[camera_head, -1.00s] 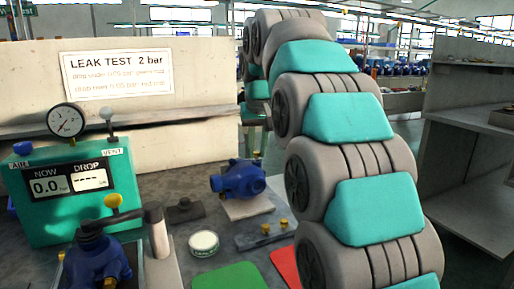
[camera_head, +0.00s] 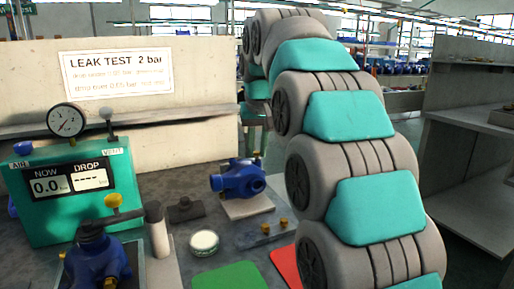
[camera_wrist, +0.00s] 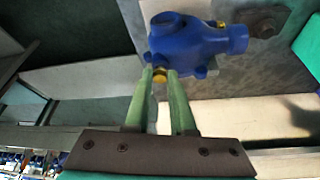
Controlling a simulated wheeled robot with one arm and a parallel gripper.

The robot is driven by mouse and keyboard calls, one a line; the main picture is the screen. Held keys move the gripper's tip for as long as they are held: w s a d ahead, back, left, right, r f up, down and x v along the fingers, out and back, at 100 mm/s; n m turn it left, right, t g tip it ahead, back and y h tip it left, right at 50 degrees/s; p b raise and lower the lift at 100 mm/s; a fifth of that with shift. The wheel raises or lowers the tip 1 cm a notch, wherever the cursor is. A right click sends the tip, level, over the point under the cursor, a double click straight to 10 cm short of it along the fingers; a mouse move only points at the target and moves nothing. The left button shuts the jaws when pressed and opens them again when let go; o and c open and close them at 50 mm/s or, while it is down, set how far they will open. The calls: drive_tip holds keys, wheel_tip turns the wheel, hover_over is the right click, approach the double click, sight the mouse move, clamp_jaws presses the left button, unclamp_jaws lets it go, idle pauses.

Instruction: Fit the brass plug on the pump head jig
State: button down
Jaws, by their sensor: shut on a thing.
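A blue pump head (camera_head: 238,179) sits on a pale plate (camera_head: 247,207) in the middle of the bench. It also shows in the wrist view (camera_wrist: 185,42). My gripper (camera_wrist: 161,82) has its green fingers shut on a brass plug (camera_wrist: 160,76), at the near side of the blue pump head. The plug is at or very close to the body; I cannot tell whether it is seated. Another brass piece (camera_wrist: 221,24) shows on the pump head's far side.
A grey block (camera_head: 262,235) carries two brass plugs. A dark block (camera_head: 185,208), a round tin (camera_head: 204,243), a green mat (camera_head: 232,277) and a red mat (camera_head: 286,266) lie nearby. The teal leak tester (camera_head: 75,190) and another blue pump (camera_head: 96,264) stand left.

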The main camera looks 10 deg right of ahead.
drive_tip(key=shift+f, duration=0.2)
drive_tip(key=shift+c, duration=0.6)
unclamp_jaws()
drive_tip(key=shift+o, duration=0.6)
drive_tip(key=shift+r+p, duration=2.2)
drive_tip(key=shift+r, duration=2.25)
